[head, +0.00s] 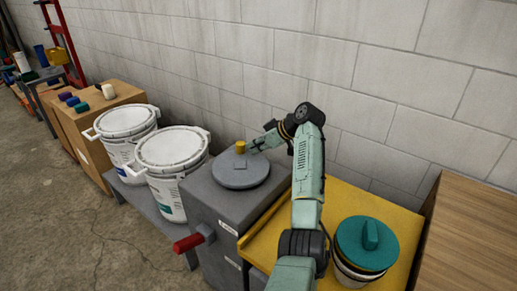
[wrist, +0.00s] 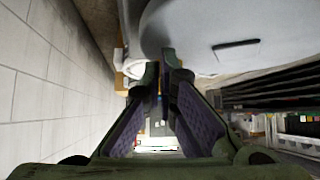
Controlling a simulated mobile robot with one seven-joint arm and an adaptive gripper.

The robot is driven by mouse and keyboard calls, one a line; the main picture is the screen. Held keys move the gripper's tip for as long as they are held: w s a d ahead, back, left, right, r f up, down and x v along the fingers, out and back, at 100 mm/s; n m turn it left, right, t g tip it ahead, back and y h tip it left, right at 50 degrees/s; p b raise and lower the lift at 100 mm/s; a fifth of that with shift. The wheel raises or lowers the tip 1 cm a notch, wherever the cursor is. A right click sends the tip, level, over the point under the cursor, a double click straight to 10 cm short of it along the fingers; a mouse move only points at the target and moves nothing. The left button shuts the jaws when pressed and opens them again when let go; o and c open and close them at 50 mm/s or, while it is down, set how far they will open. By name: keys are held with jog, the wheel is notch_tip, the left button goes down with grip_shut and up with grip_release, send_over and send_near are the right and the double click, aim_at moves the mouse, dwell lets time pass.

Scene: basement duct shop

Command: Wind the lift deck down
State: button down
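The yellow deck (head: 253,248) stands against the wall beside a grey cabinet (head: 225,212). On the cabinet top is a round grey disc (head: 239,172) with a yellow knob (head: 240,147) upright near its back edge. The disc also fills the upper right of the wrist view (wrist: 225,35), with a dark slot in it. My gripper (head: 254,147) is just right of the knob, seemingly apart from it. In the wrist view its fingers (wrist: 161,78) have a narrow gap between them and nothing visible held. The knob does not show clearly there.
A red-handled lever (head: 188,242) sticks out of the cabinet's front. A bucket with a teal lid (head: 366,243) stands on the deck. Two white buckets (head: 170,148) stand left of the cabinet. A wooden box (head: 470,235) is at the right. The block wall (head: 290,45) is close behind.

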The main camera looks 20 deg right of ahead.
aim_at(239, 143)
jog(key=shift+w+a, duration=1.1)
jog(key=shift+a, duration=0.1)
jog(key=shift+w+a, duration=0.3)
jog(key=shift+a, duration=0.35)
jog(key=shift+w+a, duration=0.25)
jog(key=shift+a, duration=0.45)
